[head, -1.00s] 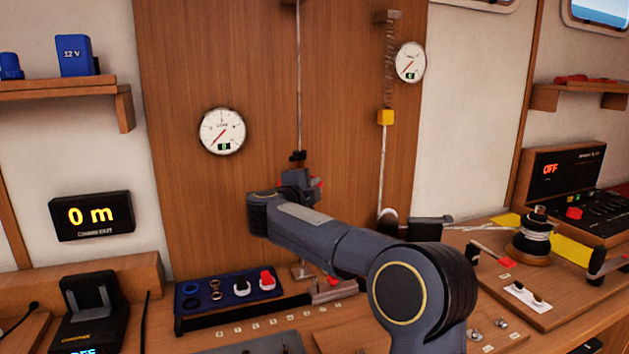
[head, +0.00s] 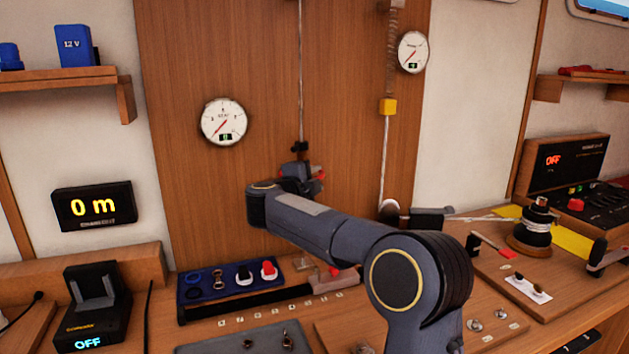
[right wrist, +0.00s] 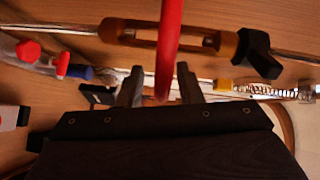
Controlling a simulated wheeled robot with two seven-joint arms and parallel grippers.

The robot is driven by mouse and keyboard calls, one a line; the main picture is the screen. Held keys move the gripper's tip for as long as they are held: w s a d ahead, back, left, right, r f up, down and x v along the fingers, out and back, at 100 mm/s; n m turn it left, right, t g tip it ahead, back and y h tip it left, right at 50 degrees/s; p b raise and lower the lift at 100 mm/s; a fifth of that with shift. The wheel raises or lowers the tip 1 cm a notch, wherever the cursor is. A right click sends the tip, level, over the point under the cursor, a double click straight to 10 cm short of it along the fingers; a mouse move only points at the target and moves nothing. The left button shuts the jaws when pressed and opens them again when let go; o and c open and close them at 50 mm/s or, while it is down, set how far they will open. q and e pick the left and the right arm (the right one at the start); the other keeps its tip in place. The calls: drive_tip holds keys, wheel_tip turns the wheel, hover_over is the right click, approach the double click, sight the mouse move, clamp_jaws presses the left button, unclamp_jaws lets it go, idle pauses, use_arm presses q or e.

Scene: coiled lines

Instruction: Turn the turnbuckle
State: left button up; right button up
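The turnbuckle (right wrist: 170,37) has a bronze-coloured open body on a metal rod, with a black piece (right wrist: 260,53) at its right end in the right wrist view. A red bar (right wrist: 168,45) crosses in front of the body and reaches down between my fingers. My right gripper (right wrist: 160,85) is open, with a gap on each side of the bar. In the head view my right gripper (head: 300,174) is at the lower end of the vertical wire, below a black fitting (head: 299,147), and hides most of the turnbuckle. My left gripper is out of view.
A round gauge (head: 223,122) hangs left of the wire. A second rod with a yellow block (head: 387,106) and a spring stands to the right. Below lie a blue tray (head: 230,280) of small parts and, at right, a winch drum (head: 533,228).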

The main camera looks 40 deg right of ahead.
drive_tip(key=v, duration=0.7)
drive_tip(key=shift+s+a, duration=0.15)
drive_tip(key=shift+a, duration=0.15)
wheel_tip(320, 180, up, 5)
drive_tip(key=a+n+t+y+p, duration=0.1)
drive_tip(key=n+t+y, duration=0.1)
drive_tip(key=n+t, duration=0.25)
drive_tip(key=s+a+n+t+y+p, duration=0.3)
drive_tip(key=s+a+n+t+y, duration=0.3)
drive_tip(key=a+n+y, duration=0.6)
drive_tip(key=s+a+f+n+g+y+p, duration=0.2)
drive_tip(key=s+f+n+g, duration=0.3)
drive_tip(key=s+f, duration=0.5)
drive_tip(key=s+a+f+n+g+y+p, duration=0.2)
drive_tip(key=s+a+f+n+g, duration=0.3)
drive_tip(key=s+f, duration=0.6)
drive_tip(key=s+g+y, duration=0.1)
drive_tip(key=s+g, duration=0.1)
drive_tip(key=s, duration=0.3)
drive_tip(key=shift+f+n, duration=0.2)
drive_tip(key=shift+n, duration=0.15)
drive_tip(key=shift+a, duration=0.1)
drive_tip(key=shift+c, duration=0.3)
